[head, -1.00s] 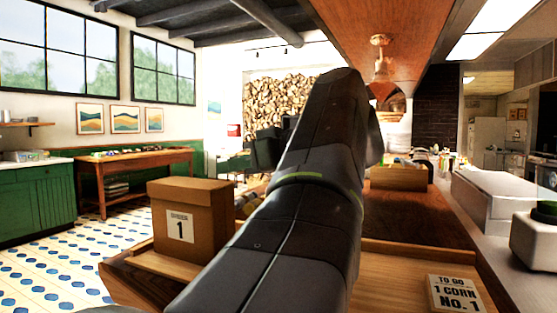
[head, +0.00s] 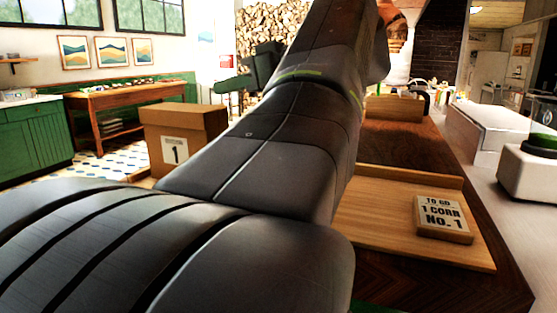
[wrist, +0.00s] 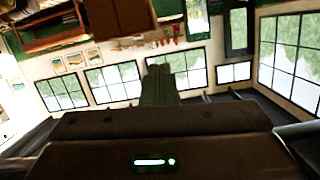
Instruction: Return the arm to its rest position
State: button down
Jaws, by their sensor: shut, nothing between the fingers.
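My arm crosses the middle of the head view, raised and slanting up from the lower left. My gripper (head: 228,85) shows small beyond the arm, pointing left in the air in front of the far wall. In the wrist view my gripper (wrist: 160,72) appears as dark fingers close together, with nothing between them. That view is upside down, with windows and pictures behind the fingers.
A cardboard box (head: 183,135) marked 1 stands left of my arm. A sign block (head: 443,218) reading "1 CORN NO. 1" lies on a wooden tray (head: 385,222) at right. A wooden table (head: 135,93) stands by the far wall.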

aim_at(178, 111)
jog(key=shift+b+x, duration=0.85)
jog(key=shift+x, duration=5.25)
jog(key=shift+d, duration=0.1)
